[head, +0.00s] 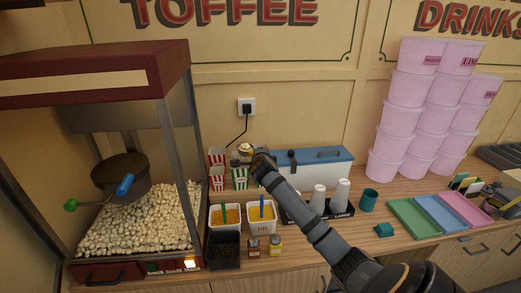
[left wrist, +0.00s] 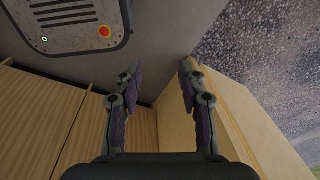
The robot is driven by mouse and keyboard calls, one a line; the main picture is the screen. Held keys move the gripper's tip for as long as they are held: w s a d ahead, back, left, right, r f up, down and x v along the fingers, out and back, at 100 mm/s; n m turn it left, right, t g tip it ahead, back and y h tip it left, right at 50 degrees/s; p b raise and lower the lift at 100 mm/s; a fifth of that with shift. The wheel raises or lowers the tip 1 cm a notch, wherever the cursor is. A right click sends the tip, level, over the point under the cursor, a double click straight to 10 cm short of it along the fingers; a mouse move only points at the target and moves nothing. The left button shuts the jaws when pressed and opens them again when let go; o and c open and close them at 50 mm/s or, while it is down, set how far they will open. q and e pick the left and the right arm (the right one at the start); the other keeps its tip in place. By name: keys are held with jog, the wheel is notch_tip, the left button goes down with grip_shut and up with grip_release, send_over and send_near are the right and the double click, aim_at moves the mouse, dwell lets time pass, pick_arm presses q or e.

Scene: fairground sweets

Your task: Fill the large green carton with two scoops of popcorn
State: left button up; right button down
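A green-and-white striped carton (head: 240,179) stands on the counter right of the popcorn machine. Whether it is the large one I cannot tell; the area behind it is partly hidden by my right gripper and the scoop. My right gripper (head: 259,161) is just above and right of it, seemingly shut on a metal scoop (head: 240,157), with pale yellow popcorn (head: 246,147) showing at its top. Loose popcorn (head: 135,225) is heaped in the machine (head: 174,120). My left gripper (left wrist: 154,90) is open and empty, in the left wrist view, with wooden cabinet panels beyond it.
Red-striped cartons (head: 217,157) stand left of the green one. Two white tubs (head: 262,224), a dark box (head: 225,251) and small bottles (head: 275,246) stand in front. A blue-lidded box (head: 318,163) is behind; cups (head: 341,192) are to the right. A pan (head: 121,181) hangs in the machine.

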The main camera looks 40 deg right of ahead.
notch_tip(320, 180, down, 2)
jog(key=shift+w+d, duration=0.1)
jog(key=shift+w, duration=0.05)
pick_arm(q)
notch_tip(320, 180, down, 25)
jog(key=w+b, duration=0.2)
jog(key=b, duration=2.3)
jog(key=shift+w+d+f, duration=0.15)
jog(key=shift+w+d, duration=0.05)
jog(key=shift+d, duration=0.15)
pick_arm(e)
jog(key=a+n+t+h, duration=0.1)
jog(key=n+t, duration=0.2)
jog(key=n, duration=0.1)
jog(key=a+f+n+t+h, duration=0.1)
jog(key=n+t, duration=0.2)
jog(key=n, duration=0.2)
jog(key=a+f+n+t+h, duration=0.1)
jog(key=a+n+t+h, duration=0.1)
jog(key=n, duration=0.3)
jog(key=shift+w+a+f+t, duration=0.1)
jog(key=shift+w+f+t, duration=0.15)
jog(key=shift+t, duration=0.35)
